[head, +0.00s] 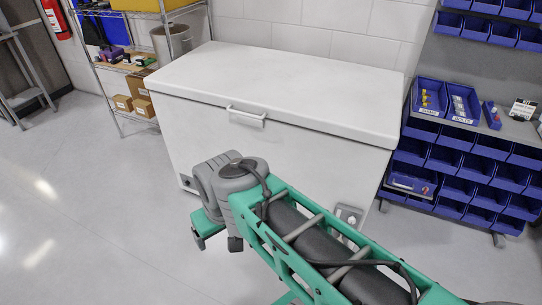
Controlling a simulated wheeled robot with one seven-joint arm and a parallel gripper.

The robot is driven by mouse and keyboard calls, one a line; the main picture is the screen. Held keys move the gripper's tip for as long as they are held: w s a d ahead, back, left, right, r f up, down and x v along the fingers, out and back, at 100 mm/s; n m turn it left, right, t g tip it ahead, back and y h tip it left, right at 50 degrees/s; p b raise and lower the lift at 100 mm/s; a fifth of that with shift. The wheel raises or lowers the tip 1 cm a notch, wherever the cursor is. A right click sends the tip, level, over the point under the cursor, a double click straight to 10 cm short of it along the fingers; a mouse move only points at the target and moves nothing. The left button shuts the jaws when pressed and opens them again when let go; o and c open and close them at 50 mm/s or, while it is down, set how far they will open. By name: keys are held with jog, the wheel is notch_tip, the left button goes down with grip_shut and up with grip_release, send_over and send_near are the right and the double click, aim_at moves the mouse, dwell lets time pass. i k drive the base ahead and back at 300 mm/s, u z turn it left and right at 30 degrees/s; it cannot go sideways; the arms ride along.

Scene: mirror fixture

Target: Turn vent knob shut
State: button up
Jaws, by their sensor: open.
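A white chest freezer (270,130) stands against the wall with its lid down and a handle (246,117) on its front. A small grey plate (349,213) with a pale round part sits low on the freezer's right front, partly behind my arm. It may carry the vent knob, but its setting is too small to read. A small dark fitting (187,182) is at the lower left of the front. My gripper (217,240) is low in front of the freezer, left of the grey plate and apart from it. It is partly hidden by my wrist and looks empty.
A wire shelf (112,78) with boxes and a bin (172,41) stands to the left. A rack of blue bins (455,175) stands close to the freezer's right side. The floor (80,220) at the left front is clear.

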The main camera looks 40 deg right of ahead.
aim_at(351, 219)
jog(key=z, duration=1.35)
jog(key=k, duration=0.65)
jog(key=u, duration=0.65)
jog(key=i, duration=1.4)
jog(key=z, duration=0.75)
